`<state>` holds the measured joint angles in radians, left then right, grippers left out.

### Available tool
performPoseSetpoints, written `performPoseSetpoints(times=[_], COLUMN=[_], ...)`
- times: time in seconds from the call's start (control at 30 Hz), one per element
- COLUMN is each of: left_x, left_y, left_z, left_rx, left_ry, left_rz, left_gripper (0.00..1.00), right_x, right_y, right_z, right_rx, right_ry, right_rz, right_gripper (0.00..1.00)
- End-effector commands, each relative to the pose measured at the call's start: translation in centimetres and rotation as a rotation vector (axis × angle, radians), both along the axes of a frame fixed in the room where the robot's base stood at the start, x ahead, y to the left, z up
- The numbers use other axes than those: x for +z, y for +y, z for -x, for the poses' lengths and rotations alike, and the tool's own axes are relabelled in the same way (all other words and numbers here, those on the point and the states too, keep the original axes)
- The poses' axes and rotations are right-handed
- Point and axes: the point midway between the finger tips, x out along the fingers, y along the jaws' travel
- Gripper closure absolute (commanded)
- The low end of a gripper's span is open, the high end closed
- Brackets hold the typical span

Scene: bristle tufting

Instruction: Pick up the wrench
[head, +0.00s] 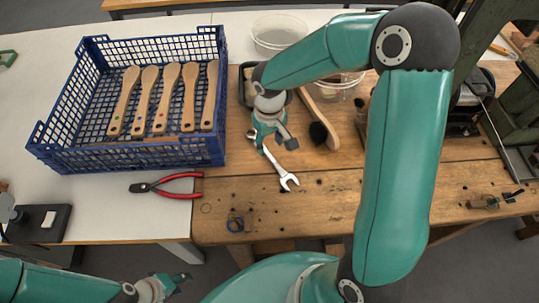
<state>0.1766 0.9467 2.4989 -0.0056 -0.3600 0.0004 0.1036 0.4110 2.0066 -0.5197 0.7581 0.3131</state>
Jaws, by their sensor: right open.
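A silver wrench (279,170) lies on the wooden workbench, its open jaw toward the front and its other end partly hidden under my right gripper. My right gripper (276,146) is open, pointing down over the wrench's far part. One finger is left of the shaft and the other is to its right. I cannot tell whether either finger touches the wrench. My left gripper (182,281) is low at the front left, off the table's front edge and far from the wrench. Its opening is too small to judge.
A blue crate (140,157) with several wooden brush handles stands left. A dark-bristled brush (320,131) and clear bowls (279,32) are behind. The bench front (330,215) is mostly clear.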

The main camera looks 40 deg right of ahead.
Motion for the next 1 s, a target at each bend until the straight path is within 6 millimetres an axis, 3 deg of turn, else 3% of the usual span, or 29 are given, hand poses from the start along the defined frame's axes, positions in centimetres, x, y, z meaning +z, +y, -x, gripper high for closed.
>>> performPoseSetpoints(times=[0.23,0.5,0.8,1.0], left_x=[0.4,0.9,0.9,0.9], left_y=[0.0,0.0,0.0,0.0], left_z=[0.0,0.0,0.0,0.0], left_rx=[0.0,0.0,0.0,0.0], left_ry=[0.0,0.0,0.0,0.0], left_rz=[0.0,0.0,0.0,0.0], left_gripper=[0.6,0.6,0.6,0.6], right_x=[-1.5,-5.2,-5.8,-5.7], right_y=[-0.1,-0.2,-0.2,-0.2], right_z=[0.1,0.1,0.1,0.1], right_rx=[0.0,0.0,0.0,0.0], right_ry=[0.002,0.003,-0.002,-0.002], right_rz=[-0.001,-0.001,-0.001,-0.001], right_gripper=[0.5,0.5,0.5,0.82])
